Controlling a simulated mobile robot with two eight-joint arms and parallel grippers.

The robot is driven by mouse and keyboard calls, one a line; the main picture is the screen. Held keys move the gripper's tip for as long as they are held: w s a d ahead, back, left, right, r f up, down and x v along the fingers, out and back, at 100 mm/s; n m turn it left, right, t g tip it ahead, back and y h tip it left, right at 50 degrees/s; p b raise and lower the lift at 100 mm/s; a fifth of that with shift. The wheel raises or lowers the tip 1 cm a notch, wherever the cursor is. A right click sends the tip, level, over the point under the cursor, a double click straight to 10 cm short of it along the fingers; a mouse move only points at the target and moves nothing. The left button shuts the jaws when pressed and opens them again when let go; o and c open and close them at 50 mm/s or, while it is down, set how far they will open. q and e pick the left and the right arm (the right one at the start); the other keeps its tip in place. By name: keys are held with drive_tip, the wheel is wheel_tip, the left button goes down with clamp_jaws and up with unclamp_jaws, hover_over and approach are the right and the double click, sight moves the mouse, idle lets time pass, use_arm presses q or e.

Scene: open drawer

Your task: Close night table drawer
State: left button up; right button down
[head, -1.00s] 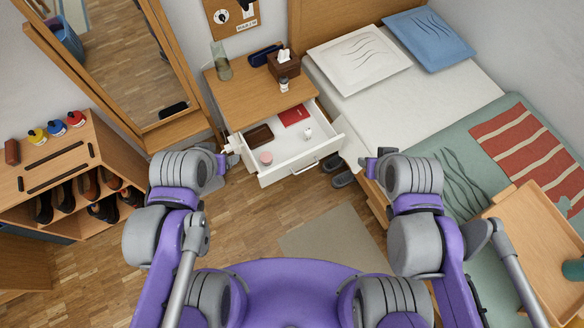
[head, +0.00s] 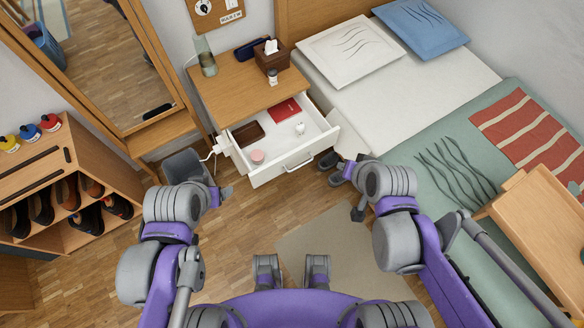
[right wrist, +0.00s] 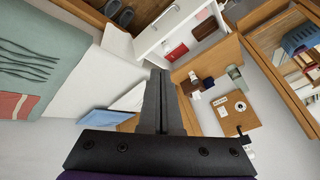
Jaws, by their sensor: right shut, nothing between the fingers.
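The night table (head: 225,93) is wooden, and its white drawer (head: 262,178) is pulled out towards me. The drawer front has a metal handle (head: 299,166). A brown box (head: 247,134), a red booklet (head: 285,110), a pink round jar (head: 257,156) and a small white item (head: 299,129) lie inside. My right gripper (head: 357,212) is below and right of the drawer front, apart from it. In the right wrist view its fingers (right wrist: 159,90) are together and empty. My left gripper (head: 228,191) is left of and below the drawer's front corner; its fingers are too small to read.
The bed (head: 380,110) stands right of the drawer, with slippers (head: 328,160) by it. A grey bin (head: 185,168) and a tall mirror (head: 100,70) are at left, near a shoe rack (head: 90,170). A wooden tray (head: 530,215) is at right.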

drive_tip(key=w+a+f+m+t+y+b, duration=0.1)
drive_tip(key=w+a+f+m+b, duration=0.15)
drive_tip(key=f+b, duration=0.4)
drive_tip(key=w+a+f+m+y+b, duration=0.1)
drive_tip(key=w+a+f+m+b, duration=0.15)
drive_tip(key=f, duration=0.75)
drive_tip(key=w+a+f+m+t+y+b, duration=0.1)
drive_tip(key=w+a+f+m+b, duration=0.15)
drive_tip(key=f+b, duration=0.5)
use_arm(q)
wheel_tip(320, 180, down, 23)
drive_tip(key=b, duration=0.2)
drive_tip(key=shift+w+f+g, duration=0.15)
drive_tip(key=shift+w+g, duration=0.15)
drive_tip(key=shift+g, duration=0.1)
use_arm(e)
approach(288, 158)
drive_tip(key=shift+m, duration=0.45)
drive_tip(key=shift+x, duration=2.9)
drive_tip(key=shift+w, duration=0.1)
use_arm(q)
drive_tip(key=shift+r+p, duration=0.45)
drive_tip(key=shift+p, duration=0.05)
use_arm(e)
drive_tip(key=w+a, duration=0.5)
drive_tip(key=w, duration=0.3)
drive_tip(key=w+a, duration=0.4)
drive_tip(key=w, duration=0.5)
drive_tip(key=shift+a, duration=0.4)
